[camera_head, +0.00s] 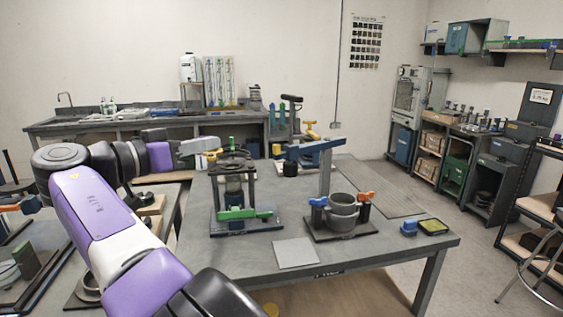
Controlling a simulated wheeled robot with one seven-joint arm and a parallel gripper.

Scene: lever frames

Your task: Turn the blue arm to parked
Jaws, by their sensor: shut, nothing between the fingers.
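The blue arm (314,147) is a long blue-grey bar at the top of an upright post (325,175). The post stands on a dark base plate (365,231) on the grey table (400,249). The bar lies roughly level across the picture, with more of it left of the post. No parked mark can be made out. My gripper (215,155) is at the end of my purple and white arm, left of the blue arm and apart from it. Its fingers are small in view; it is shut and empty.
A grey plate (296,252) lies in front.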

